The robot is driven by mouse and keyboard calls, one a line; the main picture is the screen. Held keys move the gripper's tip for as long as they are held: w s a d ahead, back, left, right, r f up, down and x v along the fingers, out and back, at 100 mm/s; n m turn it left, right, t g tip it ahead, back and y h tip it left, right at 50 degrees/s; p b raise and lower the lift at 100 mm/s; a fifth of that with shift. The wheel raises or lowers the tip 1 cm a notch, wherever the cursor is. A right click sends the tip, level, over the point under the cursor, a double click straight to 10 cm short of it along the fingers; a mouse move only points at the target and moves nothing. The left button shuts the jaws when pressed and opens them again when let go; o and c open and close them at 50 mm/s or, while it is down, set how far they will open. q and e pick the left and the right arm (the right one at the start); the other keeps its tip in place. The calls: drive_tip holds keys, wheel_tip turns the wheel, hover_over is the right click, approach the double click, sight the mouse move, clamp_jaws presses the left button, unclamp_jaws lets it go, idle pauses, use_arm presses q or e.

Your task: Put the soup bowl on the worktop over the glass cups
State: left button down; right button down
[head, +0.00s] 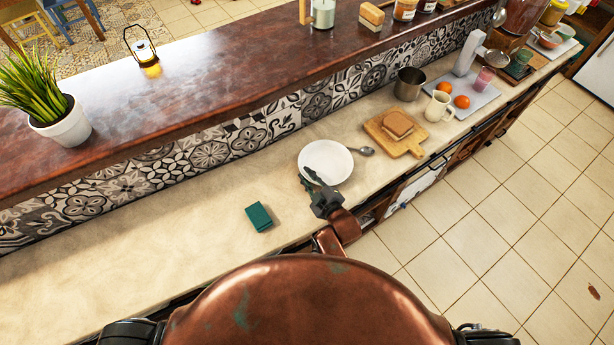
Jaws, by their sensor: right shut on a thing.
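The white soup bowl (331,158) is at the front edge of the pale worktop (160,247), in the middle of the head view. My right gripper (312,177) is at the bowl's near left rim, its dark green fingers shut on it. I cannot tell whether the bowl touches the worktop or is slightly lifted. My left gripper is not in view.
A spoon (361,150) lies right of the bowl. A cutting board (402,146) with bread, a white jug (438,107) and a metal pot (409,84) stand farther right. A green sponge-like block (259,217) lies left. The worktop's left part is clear.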

drive_tip(key=c, duration=1.9)
unclamp_jaws()
drive_tip(key=shift+f, duration=0.1)
drive_tip(key=v, duration=1.2)
drive_tip(key=shift+r+p, duration=0.25)
drive_tip(key=shift+p, duration=0.05)
